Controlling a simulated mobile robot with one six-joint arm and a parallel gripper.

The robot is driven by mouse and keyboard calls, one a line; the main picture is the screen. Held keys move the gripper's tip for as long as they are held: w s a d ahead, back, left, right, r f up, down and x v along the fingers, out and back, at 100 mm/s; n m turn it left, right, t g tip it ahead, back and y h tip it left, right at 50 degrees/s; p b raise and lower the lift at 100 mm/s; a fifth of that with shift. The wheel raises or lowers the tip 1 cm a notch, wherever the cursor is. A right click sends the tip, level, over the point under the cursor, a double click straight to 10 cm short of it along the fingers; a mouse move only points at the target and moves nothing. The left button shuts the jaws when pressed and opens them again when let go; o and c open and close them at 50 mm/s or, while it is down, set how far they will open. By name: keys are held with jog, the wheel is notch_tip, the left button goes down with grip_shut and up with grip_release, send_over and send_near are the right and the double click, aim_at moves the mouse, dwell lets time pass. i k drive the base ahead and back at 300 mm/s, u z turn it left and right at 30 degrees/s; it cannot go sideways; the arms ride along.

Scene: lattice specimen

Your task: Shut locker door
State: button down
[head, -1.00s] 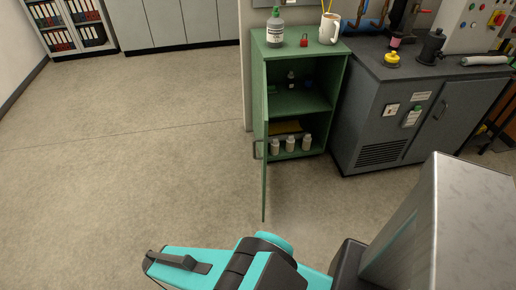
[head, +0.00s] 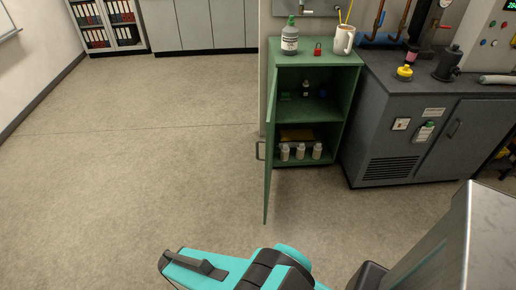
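The green locker (head: 340,115) stands against the wall, right of the middle of the head view. Its door (head: 270,150) is hinged on the left and stands wide open, seen nearly edge-on and pointing toward me. A dark handle (head: 260,150) sits on the door's left face. Inside are an upper shelf with a small dark bottle (head: 305,88) and a lower space with white bottles (head: 301,152). My gripper (head: 180,264) is at the bottom of the view, in front of the door and apart from it. Its fingers are not clear enough to tell open or shut.
A grey bottle (head: 289,40), a red padlock (head: 318,49) and a white mug (head: 344,40) stand on the locker top. A dark grey bench cabinet (head: 390,145) stands close to its right. The floor (head: 130,150) left of the door is clear.

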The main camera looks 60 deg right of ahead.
aim_at(266, 152)
jog(key=z, duration=0.15)
jog(key=i, duration=0.9)
jog(key=u, duration=0.05)
